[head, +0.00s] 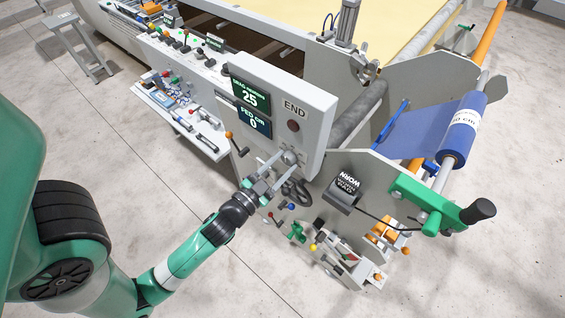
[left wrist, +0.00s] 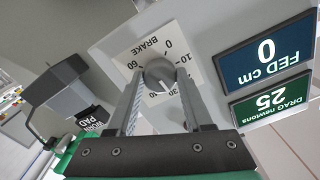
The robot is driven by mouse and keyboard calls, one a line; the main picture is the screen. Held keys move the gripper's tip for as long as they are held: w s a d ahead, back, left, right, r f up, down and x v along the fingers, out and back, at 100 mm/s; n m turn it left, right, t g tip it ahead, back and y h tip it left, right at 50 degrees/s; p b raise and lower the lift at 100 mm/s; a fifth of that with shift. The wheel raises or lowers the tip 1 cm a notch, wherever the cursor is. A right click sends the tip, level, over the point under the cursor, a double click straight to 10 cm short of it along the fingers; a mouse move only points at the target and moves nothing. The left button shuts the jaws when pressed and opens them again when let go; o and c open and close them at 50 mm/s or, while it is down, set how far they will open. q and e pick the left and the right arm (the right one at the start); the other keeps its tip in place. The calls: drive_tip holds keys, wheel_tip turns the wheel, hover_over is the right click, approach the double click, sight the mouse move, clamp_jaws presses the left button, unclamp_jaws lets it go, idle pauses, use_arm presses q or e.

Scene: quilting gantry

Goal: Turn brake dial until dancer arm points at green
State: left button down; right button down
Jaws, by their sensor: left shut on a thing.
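The brake dial (left wrist: 160,73) is a round grey knob on a white plate marked BRAKE, with a scale from 0 to 60. Its white pointer line faces the lower part of the scale in the left wrist view. My left gripper (left wrist: 157,82) is shut on the dial, one finger on each side. In the head view, my left gripper (head: 280,166) reaches the dial (head: 290,157) on the lower panel face. The drag display (head: 250,95) reads 25 newtons. I cannot surely pick out the dancer arm or its green mark. My right gripper is not in view.
The FED display (head: 256,122) reads 0 cm. A black WORN PAD bin (head: 344,192), a green arm with a black knob (head: 430,201) and a blue roll (head: 462,135) lie right of the panel. Small tools crowd a shelf (head: 185,112) at left. Floor shows around.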

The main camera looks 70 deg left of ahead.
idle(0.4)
use_arm(q)
drive_tip(key=shift+c, duration=1.5)
unclamp_jaws()
